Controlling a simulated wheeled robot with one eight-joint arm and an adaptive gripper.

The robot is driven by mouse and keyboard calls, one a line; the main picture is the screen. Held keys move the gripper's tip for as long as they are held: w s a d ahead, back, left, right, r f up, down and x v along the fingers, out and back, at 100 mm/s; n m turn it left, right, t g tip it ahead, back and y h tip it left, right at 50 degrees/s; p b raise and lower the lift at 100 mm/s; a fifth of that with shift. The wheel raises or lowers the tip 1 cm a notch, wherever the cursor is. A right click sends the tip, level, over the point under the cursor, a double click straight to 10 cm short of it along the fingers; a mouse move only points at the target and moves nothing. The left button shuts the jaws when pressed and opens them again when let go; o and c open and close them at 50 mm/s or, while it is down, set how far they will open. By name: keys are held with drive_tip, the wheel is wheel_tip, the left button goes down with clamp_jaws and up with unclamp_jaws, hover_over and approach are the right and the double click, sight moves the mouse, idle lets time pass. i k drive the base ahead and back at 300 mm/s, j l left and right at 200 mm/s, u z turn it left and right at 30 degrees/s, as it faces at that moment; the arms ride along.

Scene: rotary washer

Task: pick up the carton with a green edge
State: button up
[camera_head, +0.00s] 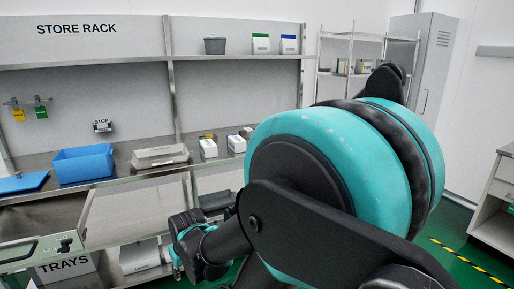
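A small white carton with a green edge (260,43) stands upright on the rack's top shelf, its green band along the top. A similar white carton with a blue edge (289,44) stands just to its right, with a small gap. My arm fills the middle and right foreground. A dark and teal end part that may be my gripper (188,245) is low in the picture, in front of the lower rack and far below the carton. Its fingers cannot be made out.
A grey bin (215,45) stands left of the cartons on the top shelf. A wire rack (352,36) and a grey cabinet (425,70) stand at right.

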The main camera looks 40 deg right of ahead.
sight(208, 147)
drive_tip(key=z, duration=0.75)
drive_tip(key=i, duration=0.15)
